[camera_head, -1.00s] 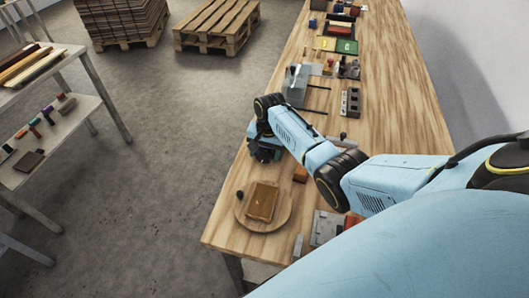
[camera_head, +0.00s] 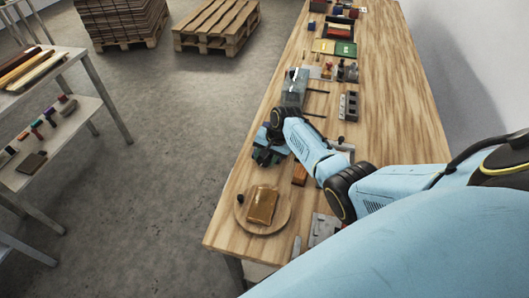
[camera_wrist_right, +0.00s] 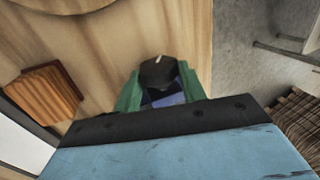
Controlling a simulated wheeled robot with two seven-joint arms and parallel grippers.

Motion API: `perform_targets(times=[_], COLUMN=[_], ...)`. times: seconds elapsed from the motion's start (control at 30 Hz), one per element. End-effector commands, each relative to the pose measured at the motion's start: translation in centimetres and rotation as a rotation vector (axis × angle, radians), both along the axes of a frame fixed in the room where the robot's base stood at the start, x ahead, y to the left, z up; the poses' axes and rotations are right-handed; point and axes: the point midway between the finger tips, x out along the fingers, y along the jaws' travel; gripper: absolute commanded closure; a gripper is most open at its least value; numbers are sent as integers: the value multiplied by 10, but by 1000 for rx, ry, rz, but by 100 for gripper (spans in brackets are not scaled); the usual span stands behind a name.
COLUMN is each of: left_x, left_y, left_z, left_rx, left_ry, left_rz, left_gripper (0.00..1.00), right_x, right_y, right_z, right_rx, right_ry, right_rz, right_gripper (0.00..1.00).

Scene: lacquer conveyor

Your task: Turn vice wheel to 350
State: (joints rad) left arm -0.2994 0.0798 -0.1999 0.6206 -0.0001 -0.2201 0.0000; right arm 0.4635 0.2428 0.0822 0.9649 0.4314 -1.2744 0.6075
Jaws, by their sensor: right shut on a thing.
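My right gripper (camera_head: 266,156) is low at the left edge of the wooden table, partly hidden by my own wrist. In the right wrist view its two green fingers (camera_wrist_right: 160,92) are closed around a dark round part (camera_wrist_right: 158,70) with a short pale mark on it, which looks like the vice wheel. A dark bluish part (camera_wrist_right: 165,99) shows between the fingers, below the wheel. I cannot read any number or scale. The rest of the vice cannot be made out clearly. My left gripper is not in view.
A round wooden board (camera_head: 247,222) with a brown block (camera_head: 262,205) lies near the table's front end. An orange-brown block (camera_head: 300,174) lies close to my right wrist. A grey block with rods (camera_head: 294,88) stands beyond. The table's right side is largely clear.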

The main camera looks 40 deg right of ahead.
Motion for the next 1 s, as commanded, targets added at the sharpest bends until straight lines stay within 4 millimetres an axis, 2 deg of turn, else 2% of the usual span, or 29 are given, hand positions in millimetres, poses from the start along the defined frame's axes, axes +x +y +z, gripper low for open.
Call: perform_targets(times=[0.03,0.17,0.5,1.0], left_x=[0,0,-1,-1], left_y=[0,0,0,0], left_z=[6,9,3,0], left_rx=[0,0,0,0], left_ry=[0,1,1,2], left_rz=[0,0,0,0], left_gripper=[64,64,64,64], right_x=[-2,-3,-5,-5], right_y=[-1,-3,-5,-5], right_z=[2,-1,-4,-4], right_rx=[26,89,214,257], right_ry=[-26,-102,-253,-303], right_rz=[-3,-4,-2,0], right_gripper=[82,82,82,82])
